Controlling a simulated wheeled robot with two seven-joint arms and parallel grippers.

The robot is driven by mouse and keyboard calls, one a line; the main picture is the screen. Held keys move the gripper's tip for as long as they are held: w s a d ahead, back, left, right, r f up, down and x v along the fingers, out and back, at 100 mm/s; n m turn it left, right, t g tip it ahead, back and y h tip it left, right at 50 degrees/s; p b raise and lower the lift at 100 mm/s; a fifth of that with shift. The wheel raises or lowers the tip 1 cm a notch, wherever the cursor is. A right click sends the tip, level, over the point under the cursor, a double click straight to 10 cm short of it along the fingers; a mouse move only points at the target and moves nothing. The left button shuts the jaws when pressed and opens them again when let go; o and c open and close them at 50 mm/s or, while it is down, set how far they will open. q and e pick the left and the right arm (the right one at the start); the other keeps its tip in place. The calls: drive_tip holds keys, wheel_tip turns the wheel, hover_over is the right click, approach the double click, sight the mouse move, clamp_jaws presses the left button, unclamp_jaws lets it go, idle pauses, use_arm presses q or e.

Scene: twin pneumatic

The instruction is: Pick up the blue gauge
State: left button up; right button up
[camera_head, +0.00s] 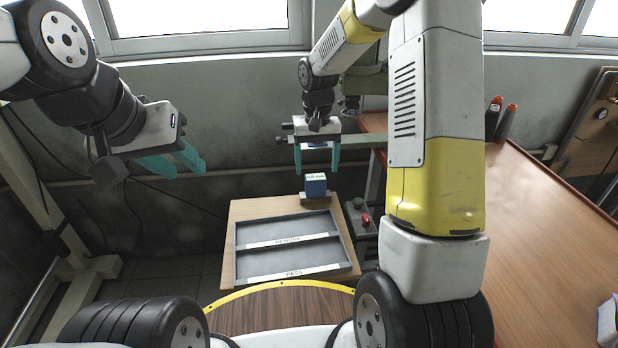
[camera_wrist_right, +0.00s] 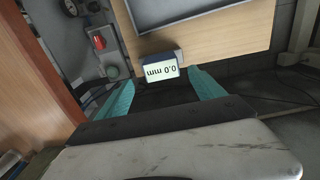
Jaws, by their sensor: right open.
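The blue gauge (camera_head: 316,184) stands at the back edge of the small wooden table, behind the grey tray. In the right wrist view its pale display (camera_wrist_right: 160,71) reads "0.0 mm", upside down. My right gripper (camera_head: 317,170) is open above the gauge in the head view, with its teal fingers apart. In the right wrist view the gauge lies between and just beyond the fingertips of my right gripper (camera_wrist_right: 160,80), with no contact visible. My left gripper (camera_head: 197,172) is at the left, away from the table, its teal fingers apart and empty.
The grey tray (camera_head: 289,240) has two compartments, the front labelled "PASS" and the back label hard to read. A box with a red knob (camera_head: 366,219) stands right of the small table. A large wooden bench (camera_head: 540,240) fills the right side.

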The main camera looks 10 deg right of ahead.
sight(315, 176)
drive_tip(key=f, duration=0.6)
drive_tip(key=shift+s+a+f, duration=0.15)
drive_tip(key=shift+s, duration=0.2)
drive_tip(key=shift+c, duration=0.5)
clamp_jaws()
